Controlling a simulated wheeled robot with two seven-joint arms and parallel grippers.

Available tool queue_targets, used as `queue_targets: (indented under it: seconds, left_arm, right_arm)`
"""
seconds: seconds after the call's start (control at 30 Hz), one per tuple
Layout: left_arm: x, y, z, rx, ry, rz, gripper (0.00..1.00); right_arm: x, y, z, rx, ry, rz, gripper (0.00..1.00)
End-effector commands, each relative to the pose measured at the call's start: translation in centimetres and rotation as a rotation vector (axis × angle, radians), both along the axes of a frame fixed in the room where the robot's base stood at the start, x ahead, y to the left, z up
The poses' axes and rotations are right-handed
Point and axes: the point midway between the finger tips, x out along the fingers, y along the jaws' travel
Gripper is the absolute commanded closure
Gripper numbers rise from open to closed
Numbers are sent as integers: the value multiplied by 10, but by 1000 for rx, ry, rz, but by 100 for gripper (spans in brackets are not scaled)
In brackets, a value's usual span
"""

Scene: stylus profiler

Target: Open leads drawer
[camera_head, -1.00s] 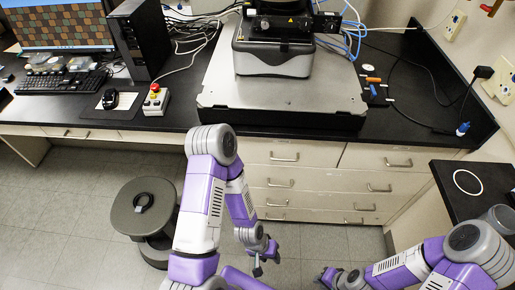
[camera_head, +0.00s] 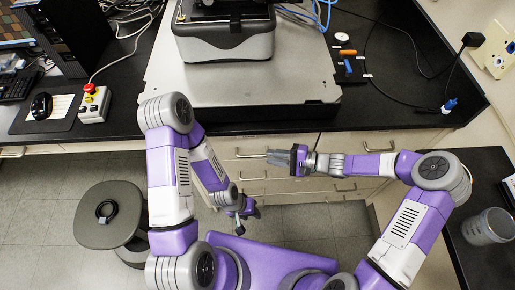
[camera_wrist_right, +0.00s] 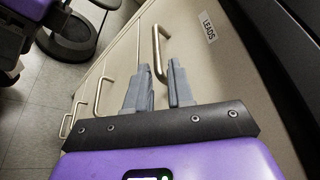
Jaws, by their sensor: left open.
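The leads drawer is a beige front with a "LEADS" label (camera_wrist_right: 208,26) in the right wrist view, and it looks shut. Its metal bar handle (camera_wrist_right: 158,52) lies just ahead of my right gripper's fingertips, roughly in line with the gap between them. My right gripper (camera_wrist_right: 159,82) is open, its two grey fingers apart with nothing gripped. In the head view my right gripper (camera_head: 278,156) points left along the top drawer row, close to a handle (camera_head: 247,154). My left gripper (camera_head: 245,208) is open and empty, low in front of the drawers.
More handles (camera_wrist_right: 98,96) show on the other drawers. A dark round stool (camera_head: 108,215) stands on the floor at the left. The black counter (camera_head: 385,122) overhangs the drawers and carries the grey instrument base (camera_head: 240,88). A side counter with a jar (camera_head: 487,226) is at the right.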

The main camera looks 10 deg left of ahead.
Motion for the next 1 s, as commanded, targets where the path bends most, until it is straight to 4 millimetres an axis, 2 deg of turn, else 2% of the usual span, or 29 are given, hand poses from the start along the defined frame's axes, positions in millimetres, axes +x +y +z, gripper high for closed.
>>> queue_targets:
  seconds: [0.2,0.4,0.77,0.8,0.93,1.0]
  left_arm:
    - [0,0,-9,0,1,1,57]
    - [0,0,-14,0,0,1,57]
    - [0,0,-15,0,0,0,57]
    - [0,0,-15,0,0,0,57]
    - [0,0,-15,0,0,0,57]
    - [0,0,-15,0,0,0,57]
  right_arm:
    - [-1,35,-10,1,3,5,78]
    - [1,59,-15,-2,3,4,78]
    - [1,67,-16,-4,3,3,78]
    - [1,67,-16,-4,4,3,79]
    - [1,67,-16,-4,4,3,99]
    - [1,67,-16,-4,4,3,100]
